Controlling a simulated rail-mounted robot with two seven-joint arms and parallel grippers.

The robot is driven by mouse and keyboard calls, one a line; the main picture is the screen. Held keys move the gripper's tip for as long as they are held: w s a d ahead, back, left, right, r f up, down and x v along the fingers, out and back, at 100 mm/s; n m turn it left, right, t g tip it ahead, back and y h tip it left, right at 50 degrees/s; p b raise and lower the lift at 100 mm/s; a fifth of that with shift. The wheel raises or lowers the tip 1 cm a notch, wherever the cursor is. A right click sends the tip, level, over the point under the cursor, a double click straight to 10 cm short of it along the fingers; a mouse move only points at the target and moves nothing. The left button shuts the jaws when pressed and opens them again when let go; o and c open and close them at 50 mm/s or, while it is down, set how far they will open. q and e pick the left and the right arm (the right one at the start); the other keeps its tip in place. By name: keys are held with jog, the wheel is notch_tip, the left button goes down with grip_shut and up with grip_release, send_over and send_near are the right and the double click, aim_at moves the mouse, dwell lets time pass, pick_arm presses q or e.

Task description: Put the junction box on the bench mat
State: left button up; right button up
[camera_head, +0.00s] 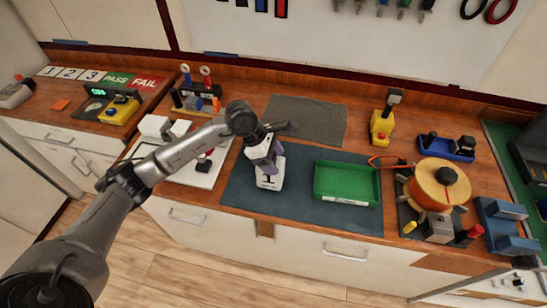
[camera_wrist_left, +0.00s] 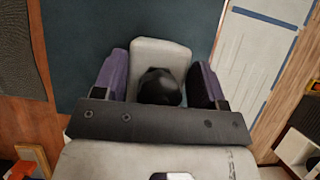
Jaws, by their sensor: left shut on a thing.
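My left gripper (camera_head: 268,163) is shut on a pale box with a figure 1 on its side (camera_head: 270,182), which looks like the junction box. In the left wrist view the box (camera_wrist_left: 160,53), with a black round part on it, sits between the purple fingers of my left gripper (camera_wrist_left: 159,82). The box is over the left part of the dark teal bench mat (camera_head: 310,218). I cannot tell whether its underside touches the mat. The mat also shows in the left wrist view (camera_wrist_left: 85,30). My right gripper is not in view.
A green tray (camera_head: 347,184) stands on the mat right of the box. A grey cloth (camera_head: 305,119) lies behind. A white board (camera_head: 205,176) with pale blocks is to the left. An orange round device (camera_head: 438,183) stands right of the mat. The mat's front left is clear.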

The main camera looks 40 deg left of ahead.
pick_arm(q)
jog(key=shift+f, duration=0.35)
jog(key=shift+f, duration=0.15)
jog(key=o, duration=1.6)
